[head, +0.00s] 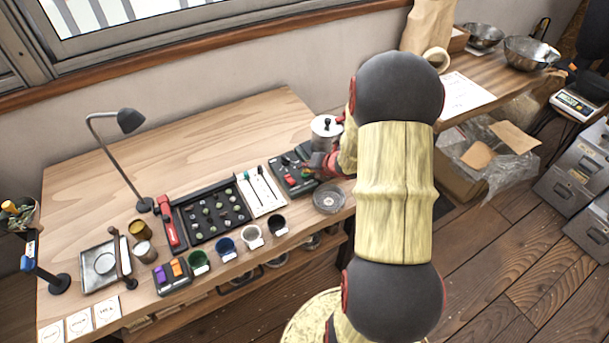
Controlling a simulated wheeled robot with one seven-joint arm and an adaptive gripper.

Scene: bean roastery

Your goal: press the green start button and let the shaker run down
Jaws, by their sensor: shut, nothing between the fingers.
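A dark control box (283,172) lies near the right end of the wooden bench, with small coloured controls on its top. My arm comes in from the right and hides part of the box and bench. I cannot tell whether the fingertips touch a button.
A round glass dish (328,199) sits close in front of my gripper. A white tray (262,190), a black sample tray (213,213) and several coloured cups stand to the left. A desk lamp (131,121) rises farther left. The back of the bench (200,140) is clear.

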